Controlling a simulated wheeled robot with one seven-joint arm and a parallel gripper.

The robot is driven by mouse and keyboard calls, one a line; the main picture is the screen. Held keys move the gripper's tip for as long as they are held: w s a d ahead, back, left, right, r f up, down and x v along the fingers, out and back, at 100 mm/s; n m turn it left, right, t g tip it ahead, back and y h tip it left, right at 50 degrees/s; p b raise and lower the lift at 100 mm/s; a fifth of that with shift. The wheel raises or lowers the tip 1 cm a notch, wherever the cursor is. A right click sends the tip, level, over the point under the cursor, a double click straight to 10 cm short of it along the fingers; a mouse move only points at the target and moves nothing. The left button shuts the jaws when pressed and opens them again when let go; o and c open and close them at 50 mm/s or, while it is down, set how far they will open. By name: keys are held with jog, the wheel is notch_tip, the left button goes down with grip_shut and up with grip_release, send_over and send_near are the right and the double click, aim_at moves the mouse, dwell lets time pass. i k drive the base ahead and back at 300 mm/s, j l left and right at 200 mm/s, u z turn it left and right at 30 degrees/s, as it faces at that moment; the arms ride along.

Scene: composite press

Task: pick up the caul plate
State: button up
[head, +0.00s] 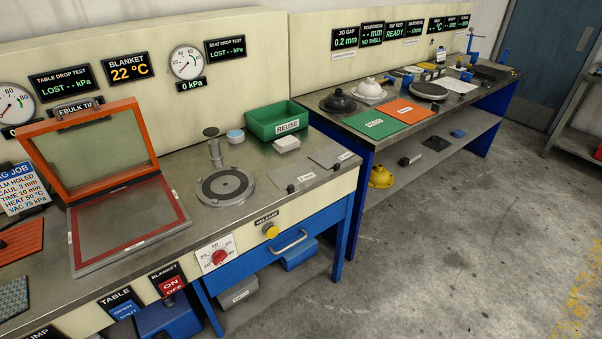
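Two thin grey plates with small white labels lie flat on the steel bench top and look like caul plates. One plate (287,181) is near the front edge of the bench. The other plate (326,153) is behind it and to the right, near the bench's right end. Each has a small dark knob or mark on it. Their labels are too small to read surely. The job card (22,187) at the left shows "CAUL 3 mm". My gripper is not in view.
The framed table (128,224) stands with its orange-framed lid (91,150) raised. A round dark-ringed fixture (226,187), green REUSE bin (276,121) and white block (286,144) are near the plates. A second bench (345,118) stands beyond; open floor (455,240) lies at right.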

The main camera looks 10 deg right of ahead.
aim_at(287, 177)
jog(key=i+z, duration=0.15)
jog(key=i, duration=1.15)
